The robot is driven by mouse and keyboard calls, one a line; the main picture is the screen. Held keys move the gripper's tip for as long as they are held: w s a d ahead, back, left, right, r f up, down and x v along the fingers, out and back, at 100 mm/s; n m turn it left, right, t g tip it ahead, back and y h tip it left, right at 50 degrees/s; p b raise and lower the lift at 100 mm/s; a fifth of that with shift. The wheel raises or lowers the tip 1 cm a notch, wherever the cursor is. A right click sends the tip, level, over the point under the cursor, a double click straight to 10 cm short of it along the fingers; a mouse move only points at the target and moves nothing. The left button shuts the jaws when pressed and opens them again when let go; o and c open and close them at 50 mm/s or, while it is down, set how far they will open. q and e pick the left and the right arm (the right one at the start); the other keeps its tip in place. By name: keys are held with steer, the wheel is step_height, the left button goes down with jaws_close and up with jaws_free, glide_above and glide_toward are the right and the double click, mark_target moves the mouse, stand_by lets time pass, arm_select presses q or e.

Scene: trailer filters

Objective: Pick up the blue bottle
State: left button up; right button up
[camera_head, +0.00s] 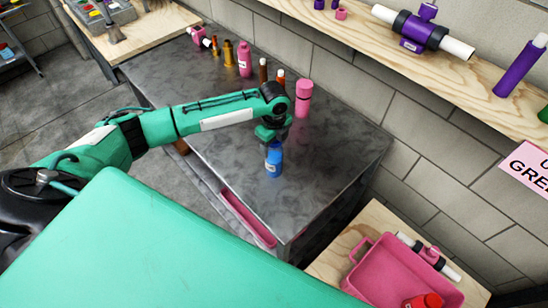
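The blue bottle (274,161) stands upright near the front part of the dark grey table (325,160), with a white label on its side. My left arm reaches in from the left over the table. My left gripper (270,138) points down right at the bottle's top. The bottle's top is partly hidden by the gripper. The fingers are too small and dark to tell whether they are open or closed on it. My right gripper is not in view.
Behind the arm stand a pink bottle (303,98), another pink bottle (244,59) and several small brown and gold bottles. A wooden shelf (350,38) runs along the back wall with a purple filter (413,32). A pink tray (385,270) sits at the lower right. The table's right part is clear.

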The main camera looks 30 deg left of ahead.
arm_select(q)
steer(key=c, duration=1.1)
steer(key=shift+c, duration=0.6)
steer(key=shift+r, duration=0.15)
